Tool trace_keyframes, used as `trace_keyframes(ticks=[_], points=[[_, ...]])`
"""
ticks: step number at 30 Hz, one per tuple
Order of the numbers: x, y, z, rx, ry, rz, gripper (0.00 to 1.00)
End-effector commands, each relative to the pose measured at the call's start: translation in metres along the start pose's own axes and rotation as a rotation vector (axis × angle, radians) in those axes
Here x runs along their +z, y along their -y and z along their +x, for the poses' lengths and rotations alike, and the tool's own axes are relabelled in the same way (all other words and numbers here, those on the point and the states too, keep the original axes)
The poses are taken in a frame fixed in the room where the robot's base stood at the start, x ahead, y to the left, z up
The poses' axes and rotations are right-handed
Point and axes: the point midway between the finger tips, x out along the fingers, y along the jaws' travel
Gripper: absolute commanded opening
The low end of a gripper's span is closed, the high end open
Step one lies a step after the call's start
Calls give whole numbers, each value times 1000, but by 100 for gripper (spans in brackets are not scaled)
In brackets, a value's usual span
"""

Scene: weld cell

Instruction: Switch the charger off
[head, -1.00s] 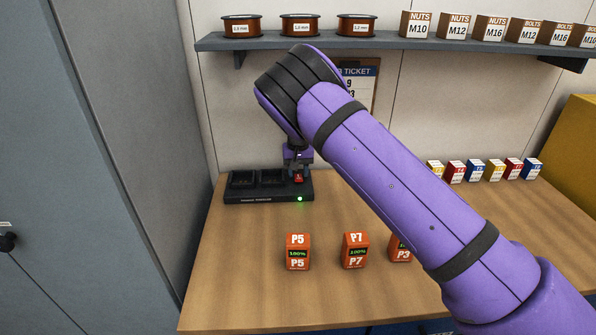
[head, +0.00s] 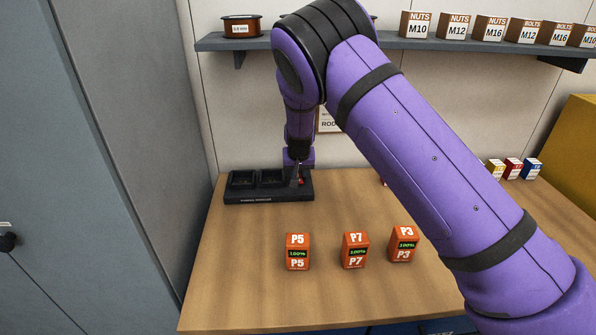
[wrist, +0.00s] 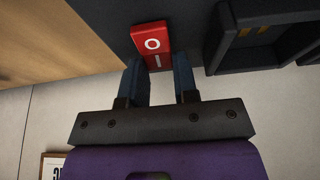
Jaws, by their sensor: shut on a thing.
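The black charger (head: 232,197) stands at the back left of the bench, with open bays on its left and centre. Its red rocker switch (head: 301,182) is at the right end. In the wrist view the switch (wrist: 152,40) shows white O and I marks. My gripper (head: 296,181) points down at the switch. In the wrist view my gripper's fingers (wrist: 157,68) sit on either side of the switch's lower end, shut on it. No green light shows on the charger's front.
Orange battery packs P5 (head: 298,251), P7 (head: 355,250) and P3 (head: 404,244) stand on the bench (head: 230,290) in front of the charger. A shelf (head: 222,43) with a spool and boxes hangs above. A grey cabinet (head: 130,120) is at left.

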Motion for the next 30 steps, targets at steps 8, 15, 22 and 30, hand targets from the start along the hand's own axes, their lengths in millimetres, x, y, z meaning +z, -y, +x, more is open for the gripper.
trace_keyframes(ticks=[8,15,22,30], points=[[2,0,-2,0,-77,1,4],[2,0,-2,0,-81,0,4],[2,0,-2,0,-80,0,53],[2,0,-5,-1,-80,0,53]])
